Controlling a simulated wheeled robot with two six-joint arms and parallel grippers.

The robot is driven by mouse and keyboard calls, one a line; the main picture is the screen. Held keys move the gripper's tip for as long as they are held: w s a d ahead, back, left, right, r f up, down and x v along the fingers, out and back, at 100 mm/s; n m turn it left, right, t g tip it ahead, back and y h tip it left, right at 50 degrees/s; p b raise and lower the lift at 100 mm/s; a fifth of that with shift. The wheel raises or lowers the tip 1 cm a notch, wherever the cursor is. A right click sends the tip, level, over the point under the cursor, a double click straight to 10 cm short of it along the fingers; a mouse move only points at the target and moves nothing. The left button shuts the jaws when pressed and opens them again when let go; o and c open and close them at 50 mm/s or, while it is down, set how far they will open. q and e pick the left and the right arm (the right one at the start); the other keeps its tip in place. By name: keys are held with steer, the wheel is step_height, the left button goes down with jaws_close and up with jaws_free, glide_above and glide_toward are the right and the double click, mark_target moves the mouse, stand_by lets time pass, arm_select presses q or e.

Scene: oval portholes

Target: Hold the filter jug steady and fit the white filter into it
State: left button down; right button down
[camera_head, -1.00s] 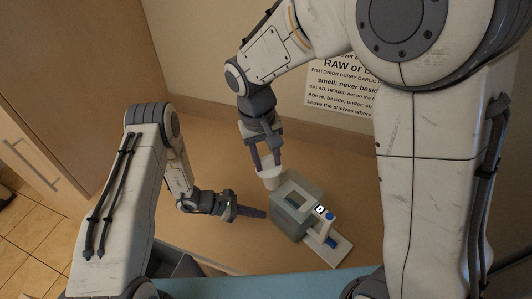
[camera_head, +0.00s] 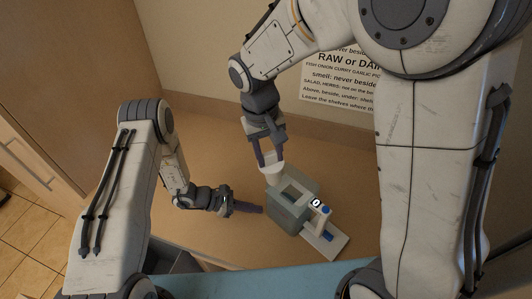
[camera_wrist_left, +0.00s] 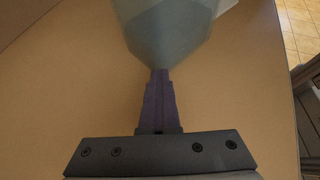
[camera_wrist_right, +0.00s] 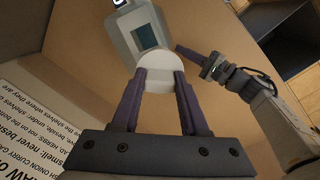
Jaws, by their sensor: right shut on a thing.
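The filter jug (camera_head: 287,217) is a translucent grey-green box with an open top, upright on the brown counter; it also shows in the right wrist view (camera_wrist_right: 126,22). The white filter (camera_head: 272,171) is gripped between the fingertips of my right gripper (camera_head: 269,160). It is held over the jug's far-left rim, beside the opening; in the right wrist view the filter (camera_wrist_right: 160,72) overlaps the jug's near edge. My left gripper (camera_head: 262,209) has its fingers together, tips at the jug's left wall; in the left wrist view (camera_wrist_left: 160,72) I cannot tell whether they touch.
A white stand (camera_head: 331,245) with blue parts and a small "0" display (camera_head: 316,202) adjoins the jug's right side. A printed sign (camera_head: 345,75) hangs on the back wall. The counter (camera_head: 215,155) is bare behind the left gripper. A blue-green edge (camera_head: 260,283) lies in front.

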steer(key=shift+s+d+f, duration=0.1)
steer(key=shift+d+f, duration=0.05)
steer(key=shift+d, duration=1.1)
steer(key=shift+s+d+f, duration=0.1)
steer(key=shift+d+f, duration=0.05)
steer(key=shift+d, duration=1.05)
steer(key=shift+f, duration=0.1)
steer(key=shift+f, duration=2.55)
steer(key=shift+f, duration=0.15)
steer(key=shift+f, duration=2.25)
steer(key=shift+f, duration=0.2)
steer(key=shift+f, duration=1.35)
